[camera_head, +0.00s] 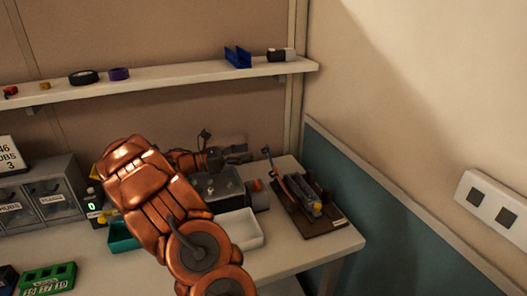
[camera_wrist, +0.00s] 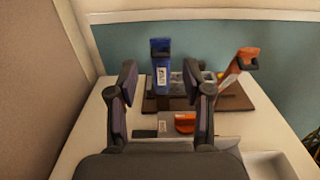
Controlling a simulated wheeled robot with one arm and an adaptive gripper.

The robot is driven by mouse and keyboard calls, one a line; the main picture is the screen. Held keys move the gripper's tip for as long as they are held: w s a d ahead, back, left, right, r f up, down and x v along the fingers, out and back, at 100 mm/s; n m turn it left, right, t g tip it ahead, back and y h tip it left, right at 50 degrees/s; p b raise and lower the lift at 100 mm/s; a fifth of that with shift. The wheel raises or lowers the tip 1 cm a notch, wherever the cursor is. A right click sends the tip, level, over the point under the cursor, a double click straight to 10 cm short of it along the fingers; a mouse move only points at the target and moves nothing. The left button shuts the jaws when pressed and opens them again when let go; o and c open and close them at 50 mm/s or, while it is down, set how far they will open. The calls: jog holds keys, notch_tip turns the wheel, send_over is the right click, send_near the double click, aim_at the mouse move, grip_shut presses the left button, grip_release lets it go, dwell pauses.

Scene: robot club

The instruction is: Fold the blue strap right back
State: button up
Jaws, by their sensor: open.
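The blue strap (camera_wrist: 161,72) stands upright in the wrist view, with a white label on its face and a darker band near its top. It rises at the left part of a dark brown board (camera_wrist: 237,99). An orange strap (camera_wrist: 236,68) leans up to the right on the same board. My gripper (camera_wrist: 160,82) is open and empty, its fingers on either side of the blue strap in the picture, with the strap seen beyond them. In the head view my gripper (camera_head: 236,154) points right toward the board (camera_head: 336,225); I cannot clearly tell the blue strap there.
A white tray (camera_head: 239,231) lies left of the board, in front of a grey box (camera_head: 217,187). An orange piece (camera_wrist: 185,122) lies low between my fingers in the wrist view. A shelf (camera_head: 170,81) hangs above; a teal wall panel (camera_head: 370,205) stands behind the board.

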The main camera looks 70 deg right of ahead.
aim_at(264, 149)
jog(key=shift+p+x, duration=0.75)
jog(key=shift+x, duration=2.65)
grip_shut()
